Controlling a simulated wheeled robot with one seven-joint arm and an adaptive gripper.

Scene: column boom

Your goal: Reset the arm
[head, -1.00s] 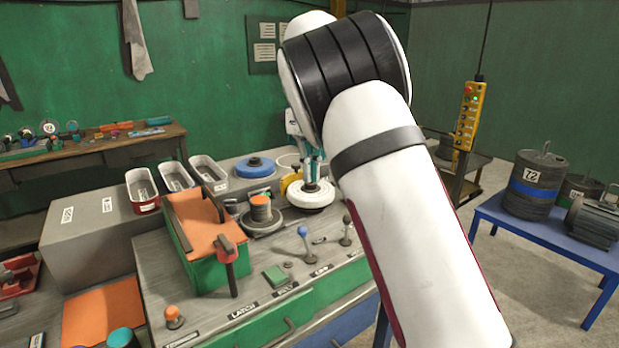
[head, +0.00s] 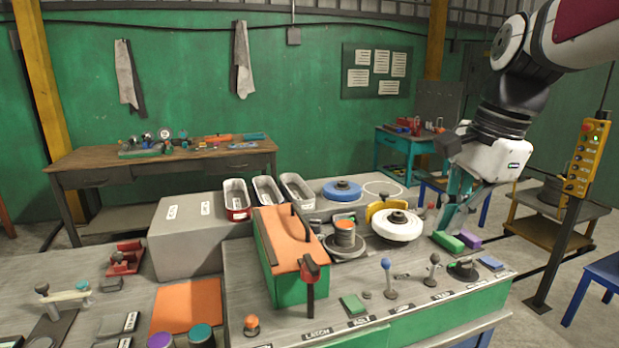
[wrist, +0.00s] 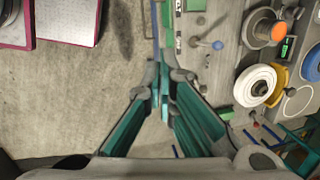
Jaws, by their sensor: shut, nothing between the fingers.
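My gripper (head: 447,226) hangs at the right of the head view, at the right end of the grey bench (head: 240,290). Its teal fingers point down and are shut with nothing between them. In the wrist view the fingertips (wrist: 160,72) meet in front of bare floor, beside the bench edge. The white wheel (head: 398,226) is left of the gripper in the head view and stands apart from it. My arm comes in from the upper right corner, bent down at the wrist.
Several small levers, such as the blue-knobbed one (head: 387,265), stand along the bench front. A yellow button pendant (head: 588,158) hangs at right. Floor is open beside the bench.

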